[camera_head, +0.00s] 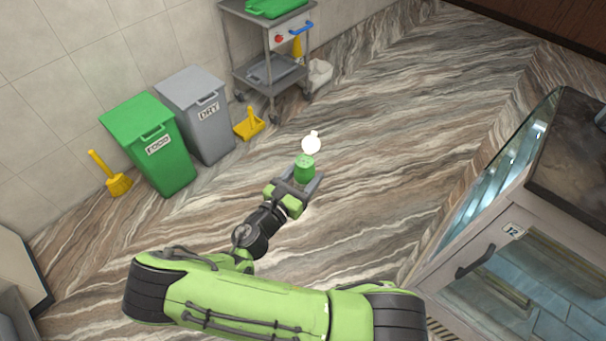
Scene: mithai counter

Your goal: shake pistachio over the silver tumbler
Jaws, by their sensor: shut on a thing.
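My gripper (299,180) is in the middle of the view, at the end of my outstretched green and black arm. It is shut on a small green container (304,166), which is probably the pistachio shaker; no label can be read. A bright white rounded part (311,145) shows just beyond the container's far end. I cannot tell whether it is joined to the container. Bare floor shows behind the gripper and the container. The silver tumbler is not in view.
A green bin (150,145) and a grey bin (197,115) stand by the left wall, with a yellow brush (117,184) and a yellow dustpan (249,124). A metal trolley (267,50) is behind. A glass-topped counter (500,215) stands at right. Marbled floor between is clear.

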